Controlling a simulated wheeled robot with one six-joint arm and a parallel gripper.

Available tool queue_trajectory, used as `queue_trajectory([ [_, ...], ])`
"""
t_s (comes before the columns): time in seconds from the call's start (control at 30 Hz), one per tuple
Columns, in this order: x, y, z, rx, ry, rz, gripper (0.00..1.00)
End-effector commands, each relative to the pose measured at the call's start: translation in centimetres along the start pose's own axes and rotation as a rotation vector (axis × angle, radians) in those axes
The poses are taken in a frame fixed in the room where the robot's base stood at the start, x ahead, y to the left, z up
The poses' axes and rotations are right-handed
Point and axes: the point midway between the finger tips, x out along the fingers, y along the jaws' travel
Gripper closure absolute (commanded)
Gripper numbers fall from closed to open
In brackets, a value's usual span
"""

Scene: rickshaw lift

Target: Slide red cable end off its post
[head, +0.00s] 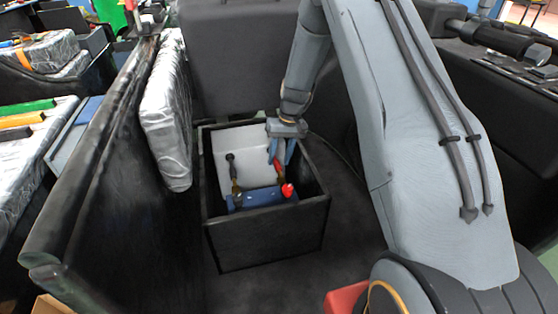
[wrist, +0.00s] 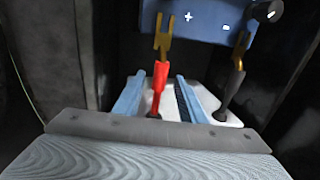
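The red cable end (wrist: 159,78) has a gold two-pronged fork (wrist: 162,40) that points at the blue battery's plus mark in the wrist view. I see no post between its prongs there. In the head view, the red cable end (head: 275,161) is near a red knob (head: 288,190) by the blue battery (head: 262,198); whether they touch is unclear. My gripper (wrist: 157,92) is open, one finger on each side of the red cable, with gaps visible. In the head view, my gripper (head: 281,152) reaches down into the black box.
The black box (head: 268,238) has tall walls around the battery and a white block (head: 240,148). A black cable end (wrist: 234,88) with a gold fork lies to the right in the wrist view, near a black knob (wrist: 268,11). A silver-wrapped panel (head: 165,115) stands left of the box.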

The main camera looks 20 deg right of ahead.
Motion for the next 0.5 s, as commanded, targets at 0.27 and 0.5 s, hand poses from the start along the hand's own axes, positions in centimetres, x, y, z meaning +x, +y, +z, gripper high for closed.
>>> queue_trajectory([
  [0.27,-4.7,0.0,-0.1,0.0,0.004,0.0,0.63],
  [0.5,-6.3,0.0,-0.1,0.0,0.003,0.001,0.63],
])
